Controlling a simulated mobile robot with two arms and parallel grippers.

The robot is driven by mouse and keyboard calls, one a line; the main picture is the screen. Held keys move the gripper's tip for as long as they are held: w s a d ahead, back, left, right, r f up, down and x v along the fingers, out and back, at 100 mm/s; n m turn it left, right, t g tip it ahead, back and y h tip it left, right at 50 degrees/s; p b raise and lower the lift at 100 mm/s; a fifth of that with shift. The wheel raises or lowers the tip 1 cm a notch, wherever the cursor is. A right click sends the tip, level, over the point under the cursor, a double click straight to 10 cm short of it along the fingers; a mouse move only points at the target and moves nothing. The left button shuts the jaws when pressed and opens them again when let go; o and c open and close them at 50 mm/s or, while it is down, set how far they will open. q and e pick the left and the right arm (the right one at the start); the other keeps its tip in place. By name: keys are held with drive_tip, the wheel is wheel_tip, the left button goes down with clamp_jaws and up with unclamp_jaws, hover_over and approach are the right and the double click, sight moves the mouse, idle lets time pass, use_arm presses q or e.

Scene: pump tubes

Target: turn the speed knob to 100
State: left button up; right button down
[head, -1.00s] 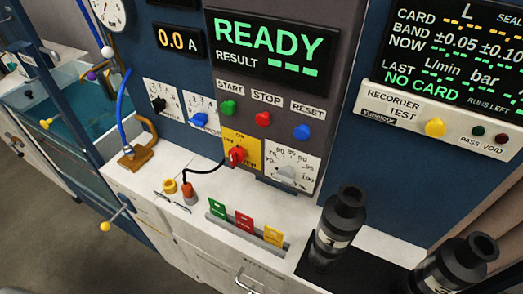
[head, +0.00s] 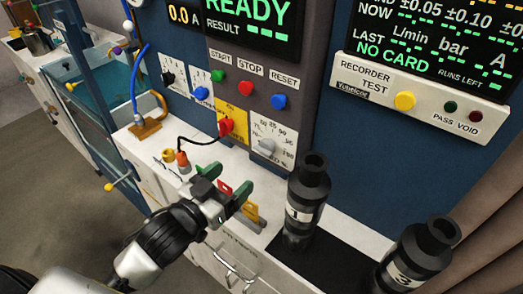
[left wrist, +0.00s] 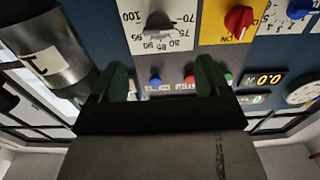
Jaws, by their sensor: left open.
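The speed knob (head: 265,147) is a grey knob on a white numbered dial (head: 282,133), low on the front panel. Its exact setting cannot be read. My left gripper (head: 226,180) has green fingertips spread apart with nothing between them. It is in front of and below the knob, over the counter by the card rack. In the left wrist view the knob (left wrist: 157,25) and its dial (left wrist: 184,32) show upside down, beyond the open fingers (left wrist: 163,76) and apart from them. My right gripper is not in view.
A red knob on a yellow plate (head: 226,126) sits just left of the dial. A black cylinder marked 1 (head: 305,205) stands close to the right, with another (head: 415,255) farther right. The card rack (head: 248,213) is partly behind my gripper.

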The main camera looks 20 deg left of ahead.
sight(261, 152)
use_arm(q)
drive_tip(key=p+x, duration=0.1)
drive_tip(key=x, duration=0.4)
drive_tip(key=p+x, duration=0.1)
drive_tip(key=x, duration=0.3)
drive_tip(key=shift+w+d+r, duration=0.2)
drive_tip(key=shift+w+d, duration=0.05)
drive_tip(key=shift+w, duration=0.1)
drive_tip(key=shift+w+d+f, duration=0.1)
drive_tip(key=shift+w+d, duration=0.05)
drive_tip(key=shift+w, duration=0.3)
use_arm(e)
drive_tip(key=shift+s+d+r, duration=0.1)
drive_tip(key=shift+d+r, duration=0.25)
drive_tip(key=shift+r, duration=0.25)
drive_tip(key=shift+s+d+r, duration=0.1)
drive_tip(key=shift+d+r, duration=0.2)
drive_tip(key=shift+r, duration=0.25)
use_arm(q)
drive_tip(key=c, duration=0.9)
